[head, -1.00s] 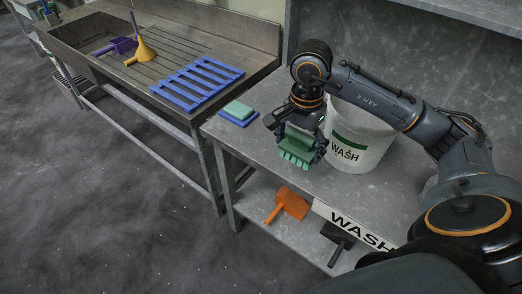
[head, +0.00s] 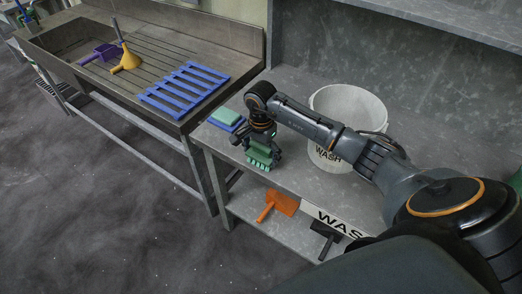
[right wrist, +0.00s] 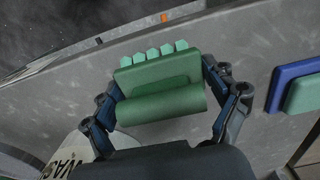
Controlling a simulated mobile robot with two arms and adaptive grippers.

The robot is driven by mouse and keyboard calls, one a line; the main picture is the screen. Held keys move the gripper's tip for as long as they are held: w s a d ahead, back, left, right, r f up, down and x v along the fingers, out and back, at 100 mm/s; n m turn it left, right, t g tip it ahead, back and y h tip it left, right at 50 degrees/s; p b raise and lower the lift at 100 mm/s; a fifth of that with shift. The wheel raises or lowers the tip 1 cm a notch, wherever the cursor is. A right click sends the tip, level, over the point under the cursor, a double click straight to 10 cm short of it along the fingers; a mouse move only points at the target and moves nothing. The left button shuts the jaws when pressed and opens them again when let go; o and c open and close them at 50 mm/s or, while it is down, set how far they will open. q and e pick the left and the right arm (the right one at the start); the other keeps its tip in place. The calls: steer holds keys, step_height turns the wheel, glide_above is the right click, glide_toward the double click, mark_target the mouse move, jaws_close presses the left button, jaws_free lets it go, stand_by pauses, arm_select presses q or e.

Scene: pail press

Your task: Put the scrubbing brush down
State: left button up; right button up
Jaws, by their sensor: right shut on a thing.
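The green scrubbing brush (head: 259,156) has a block with lighter green bristle tufts. My right gripper (head: 259,146) is shut on it, near the front edge of the steel bench. In the right wrist view the brush (right wrist: 161,88) sits between the two fingers of the gripper (right wrist: 165,100), bristle tufts toward the top of the picture. The bench top (head: 300,175) lies under it; I cannot tell whether the bristles touch it. My left gripper is not in view.
A white WASH pail (head: 348,105) stands to the right behind my arm. A green sponge (head: 226,116) on a blue base (head: 240,125) lies left of the brush. An orange scoop (head: 281,203) is on the lower shelf.

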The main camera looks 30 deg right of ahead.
steer(key=shift+f, duration=0.1)
steer(key=o, duration=0.6)
steer(key=shift+f+b, duration=0.1)
steer(key=shift+b, duration=0.2)
steer(key=shift+c, duration=0.2)
steer(key=shift+o, duration=1.3)
steer(key=shift+r+p, duration=0.25)
steer(key=shift+p, duration=0.05)
steer(key=shift+w+r, duration=0.1)
steer(key=shift+r, duration=0.15)
step_height(320, 180, up, 12)
steer(key=b, duration=0.3)
steer(key=shift+f, duration=0.25)
